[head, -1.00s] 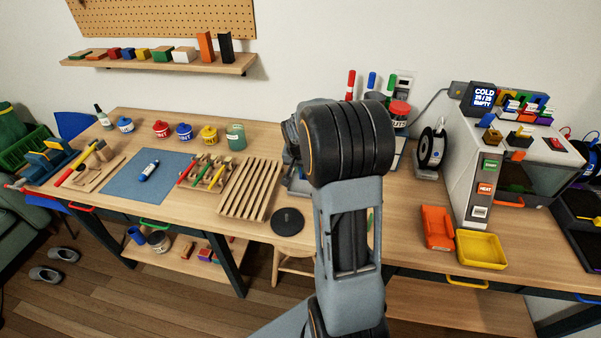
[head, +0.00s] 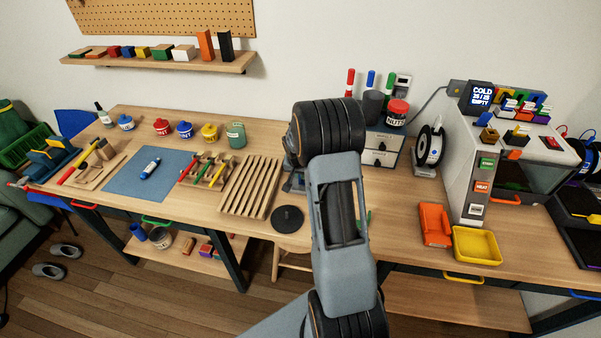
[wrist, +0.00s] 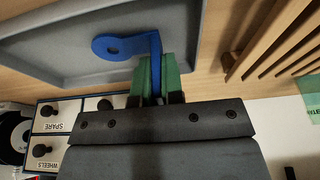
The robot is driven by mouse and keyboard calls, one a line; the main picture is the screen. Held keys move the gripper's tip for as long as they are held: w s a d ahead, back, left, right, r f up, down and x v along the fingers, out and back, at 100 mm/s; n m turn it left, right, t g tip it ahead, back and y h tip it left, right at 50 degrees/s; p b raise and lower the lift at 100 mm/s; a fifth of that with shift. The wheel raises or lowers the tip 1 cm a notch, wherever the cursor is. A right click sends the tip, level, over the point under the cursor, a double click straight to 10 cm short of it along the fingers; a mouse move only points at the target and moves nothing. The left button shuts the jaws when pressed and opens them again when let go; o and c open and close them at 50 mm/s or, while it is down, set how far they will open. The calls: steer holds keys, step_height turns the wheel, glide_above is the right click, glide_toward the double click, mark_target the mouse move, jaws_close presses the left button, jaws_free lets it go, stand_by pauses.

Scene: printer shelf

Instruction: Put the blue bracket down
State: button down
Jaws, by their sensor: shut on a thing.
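The blue bracket (wrist: 125,46) shows in the wrist view, an L-shaped piece with a round hole in its flat arm. My gripper (wrist: 156,75) has green fingers, shut on the bracket's other arm. The bracket is over a grey tray (wrist: 60,47) with a raised rim; I cannot tell whether it touches the tray floor. In the head view my own arm hides the gripper and the bracket, and only a bit of the grey tray (head: 291,184) shows beside the arm.
A slatted wooden rack (head: 250,188) lies left of the tray, with a black disc (head: 287,219) in front. Small drawers (head: 384,148) bearing a NUTS jar (head: 397,113) stand behind.

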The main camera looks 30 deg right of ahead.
steer(key=shift+f, duration=0.1)
steer(key=c, duration=1.2)
jaws_free()
steer(key=shift+c, duration=0.2)
